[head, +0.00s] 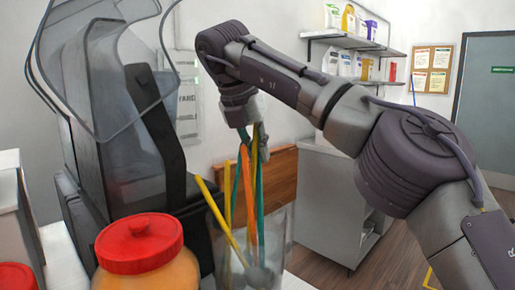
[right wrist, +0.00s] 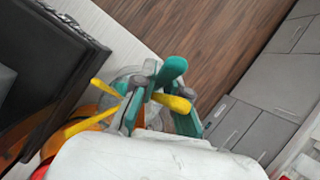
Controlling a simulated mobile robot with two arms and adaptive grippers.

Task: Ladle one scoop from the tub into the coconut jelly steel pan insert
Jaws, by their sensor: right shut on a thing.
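A clear container (head: 283,235) in the head view holds several long-handled utensils with green, yellow and orange handles. A yellow handle (head: 216,207) leans left, and an orange handle (head: 247,190) stands nearly upright. My right gripper (head: 262,145) is above the container, shut on a handle among them; which handle is hard to tell. In the right wrist view a thick green handle end (right wrist: 173,69) and a yellow handle (right wrist: 172,102) show at the fingers of my right gripper (right wrist: 160,115). The coconut jelly pan insert cannot be made out. My left gripper is out of view.
A jar with a red lid (head: 139,243) and orange contents stands left of the container. A dark machine with a clear cover (head: 100,85) rises behind it. Another red lid (head: 16,276) shows at lower left. A grey cabinet (head: 335,205) stands behind right.

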